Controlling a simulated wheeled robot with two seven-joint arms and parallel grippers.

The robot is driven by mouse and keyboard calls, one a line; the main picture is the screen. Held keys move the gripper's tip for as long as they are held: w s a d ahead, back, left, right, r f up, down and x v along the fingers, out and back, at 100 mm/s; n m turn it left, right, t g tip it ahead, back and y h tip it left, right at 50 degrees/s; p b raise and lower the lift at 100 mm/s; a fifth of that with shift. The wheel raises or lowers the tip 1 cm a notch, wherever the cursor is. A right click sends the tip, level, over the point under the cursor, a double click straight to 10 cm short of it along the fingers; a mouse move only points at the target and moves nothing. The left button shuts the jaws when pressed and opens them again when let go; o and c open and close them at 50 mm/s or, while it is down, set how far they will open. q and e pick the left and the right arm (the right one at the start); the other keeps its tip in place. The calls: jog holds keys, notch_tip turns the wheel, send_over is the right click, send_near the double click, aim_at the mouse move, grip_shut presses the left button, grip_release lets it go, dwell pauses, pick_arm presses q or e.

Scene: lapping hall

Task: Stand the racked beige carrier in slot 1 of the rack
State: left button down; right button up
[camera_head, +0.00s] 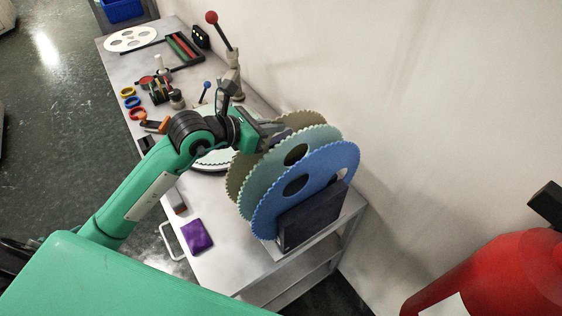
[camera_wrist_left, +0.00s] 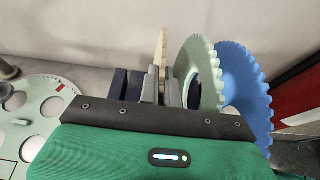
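The dark blue rack (camera_head: 312,220) stands at the near end of the bench. A beige toothed carrier (camera_head: 304,119) stands roughly upright behind a pale green carrier (camera_head: 325,135) and a blue carrier (camera_head: 335,165). My left gripper (camera_head: 282,137) is at the beige carrier's upper part. In the left wrist view, the beige carrier (camera_wrist_left: 161,48) shows edge-on between the grey fingers (camera_wrist_left: 162,90), which look closed on it. The pale green carrier (camera_wrist_left: 200,72) is close on their right. The beige carrier's lower edge and its seat are hidden. My right gripper is out of view.
A pale lapping plate (camera_head: 213,158) with round holes lies beside the rack, under my left arm. A purple block (camera_head: 197,236) lies at the bench's front edge. The wall is close behind the rack. A red extinguisher (camera_head: 500,280) stands at the lower right.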

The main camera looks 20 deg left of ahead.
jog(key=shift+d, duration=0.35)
pick_arm(q)
jog(key=shift+r, duration=0.1)
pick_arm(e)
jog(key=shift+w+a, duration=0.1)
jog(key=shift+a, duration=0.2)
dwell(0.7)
pick_arm(q)
jog(key=shift+r, duration=0.15)
